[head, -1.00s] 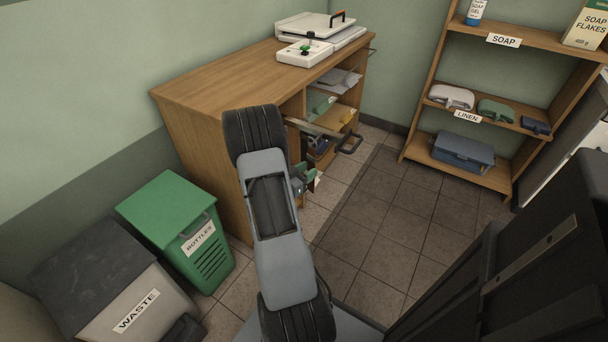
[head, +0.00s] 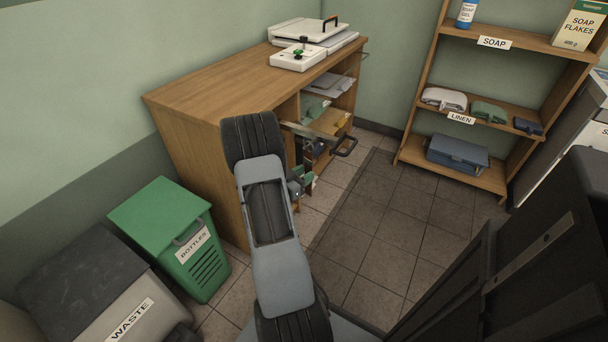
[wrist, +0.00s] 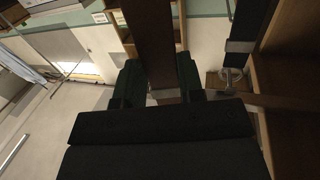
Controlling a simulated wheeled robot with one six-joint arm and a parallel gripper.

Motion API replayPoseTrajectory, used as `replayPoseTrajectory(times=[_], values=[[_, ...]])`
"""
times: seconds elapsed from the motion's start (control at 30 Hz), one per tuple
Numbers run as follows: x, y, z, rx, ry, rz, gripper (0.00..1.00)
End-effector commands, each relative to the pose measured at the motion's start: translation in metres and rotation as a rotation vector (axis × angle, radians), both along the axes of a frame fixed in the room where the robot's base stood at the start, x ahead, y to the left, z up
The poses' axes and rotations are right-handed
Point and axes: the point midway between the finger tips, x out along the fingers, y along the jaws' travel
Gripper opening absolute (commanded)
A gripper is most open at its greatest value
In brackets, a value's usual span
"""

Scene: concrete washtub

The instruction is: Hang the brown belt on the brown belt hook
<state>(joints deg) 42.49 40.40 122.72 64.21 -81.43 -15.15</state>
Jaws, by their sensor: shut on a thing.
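A brown belt (wrist: 150,45) is held in my gripper (wrist: 160,90), which shows in the wrist view as two dark green fingers shut on it. The belt runs as a flat strip from between the fingers to the top edge of that view. In the head view my gripper (head: 302,182) is small and partly hidden behind my arm, low beside the open front of the wooden desk. The held belt cannot be made out there. I cannot pick out the brown belt hook in either view.
A dark strap (wrist: 246,25) with a metal buckle hangs right of the fingers in the wrist view. The wooden desk (head: 205,95) has a bar-like handle (head: 345,147) jutting out. A green bottles bin (head: 165,225), waste bin (head: 85,280) and shelf unit (head: 465,170) stand around clear floor.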

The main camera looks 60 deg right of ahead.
Motion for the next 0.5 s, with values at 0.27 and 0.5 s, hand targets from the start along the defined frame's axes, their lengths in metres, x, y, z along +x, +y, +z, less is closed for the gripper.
replayPoseTrajectory(times=[0.27, 0.5], values=[[0.0000, 0.0000, 0.0001, 0.000, 0.000, 0.000, 0.44], [0.0000, 0.0001, 0.0001, 0.000, 0.000, 0.000, 0.65]])
